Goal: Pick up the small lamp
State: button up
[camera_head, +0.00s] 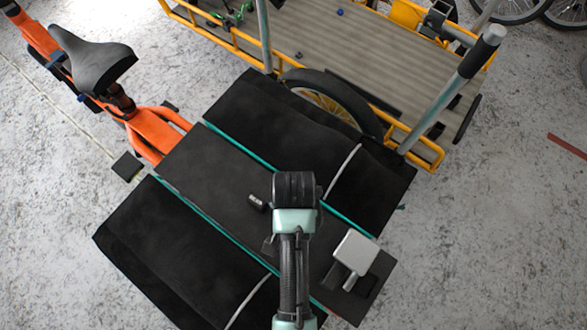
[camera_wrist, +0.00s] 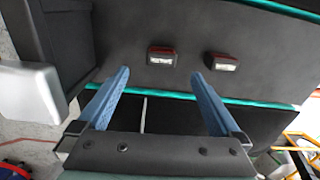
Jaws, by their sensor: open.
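Two small dark-and-red lamps with pale lenses lie on the black cargo surface (camera_head: 215,165). In the wrist view one lamp (camera_wrist: 161,55) is ahead of the gap between my fingers, and the other lamp (camera_wrist: 223,62) is to its right. In the head view one small lamp (camera_head: 257,202) shows just left of my arm's end; the other seems hidden by my arm. Which one the task means I cannot tell. My gripper (camera_wrist: 160,75) is open, with nothing between its two blue fingers. The fingers are hidden in the head view.
A grey box-like part (camera_head: 354,254) stands at the right front of the cargo surface, also at left in the wrist view (camera_wrist: 30,92). Teal straps cross the surface. An orange bike frame (camera_head: 155,135) and yellow-railed cargo bed (camera_head: 350,50) are beyond.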

notch_tip(320, 180, down, 9)
jog(key=shift+w+r+b, duration=0.1)
jog(key=shift+b, duration=0.7)
jog(key=c, duration=1.5)
